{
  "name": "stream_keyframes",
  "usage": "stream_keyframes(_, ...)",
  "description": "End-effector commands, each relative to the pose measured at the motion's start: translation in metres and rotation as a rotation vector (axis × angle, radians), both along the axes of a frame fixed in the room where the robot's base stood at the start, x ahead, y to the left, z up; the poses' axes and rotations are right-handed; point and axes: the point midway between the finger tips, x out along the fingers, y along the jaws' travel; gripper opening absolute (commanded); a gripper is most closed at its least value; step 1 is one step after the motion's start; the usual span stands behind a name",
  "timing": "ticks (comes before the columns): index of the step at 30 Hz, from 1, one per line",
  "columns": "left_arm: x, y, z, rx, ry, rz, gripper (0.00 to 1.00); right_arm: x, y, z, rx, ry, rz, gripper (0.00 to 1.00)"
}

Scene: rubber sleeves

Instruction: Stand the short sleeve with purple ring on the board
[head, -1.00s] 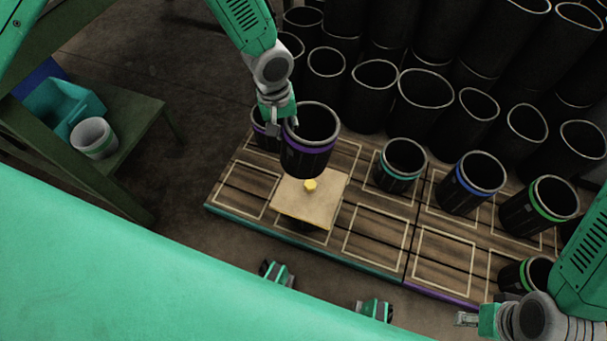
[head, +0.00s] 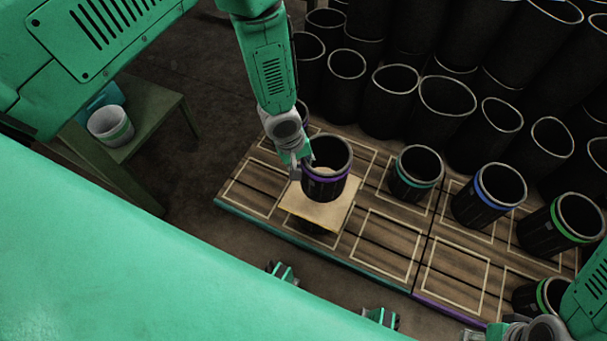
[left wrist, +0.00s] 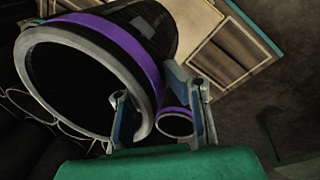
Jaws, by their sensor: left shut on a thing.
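The black sleeve with a purple ring (head: 326,182) is upright over the pale square board (head: 318,218), and board colour shows through its open top. I cannot tell whether its lower end touches the board. My left gripper (head: 298,172) is shut on the sleeve's left side near the rim. In the left wrist view the sleeve (left wrist: 100,60) lies beside the fingers (left wrist: 160,110), and a smaller-looking purple-ringed opening (left wrist: 175,124) shows between them. The yellow knob on the board is hidden now. My right gripper (head: 474,335) is cut off at the bottom edge.
Sleeves with a teal ring (head: 416,174), a blue ring (head: 489,196) and green rings (head: 562,220) stand to the right on the slatted pallet (head: 395,225). Many plain black tubes (head: 447,108) crowd behind. A grey pot (head: 110,126) stands on a side table at left.

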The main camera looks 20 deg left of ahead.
Motion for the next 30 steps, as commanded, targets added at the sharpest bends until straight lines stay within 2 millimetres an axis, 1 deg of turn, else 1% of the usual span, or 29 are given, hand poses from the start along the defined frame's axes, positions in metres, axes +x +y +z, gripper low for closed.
stream_keyframes(6, 0.0, 0.0, -0.03, -0.001, 0.0, 0.0, 0.0, 0.0, 0.0, -0.015, 0.0, 0.0, 0.0, 0.4)
stream_keyframes(8, 0.001, 0.0, -0.035, -0.003, -0.001, -0.001, 0.0, 0.0, 0.0, -0.017, 0.0, 0.0, 0.0, 0.4)
stream_keyframes(16, 0.001, 0.0, -0.034, -0.002, -0.002, 0.0, 0.0, 0.0, 0.0, -0.016, 0.0, 0.0, 0.0, 0.4)
stream_keyframes(30, 0.001, 0.0, -0.047, -0.001, -0.001, 0.0, 0.0, 0.0, 0.0, -0.023, 0.0, 0.0, 0.0, 0.4)
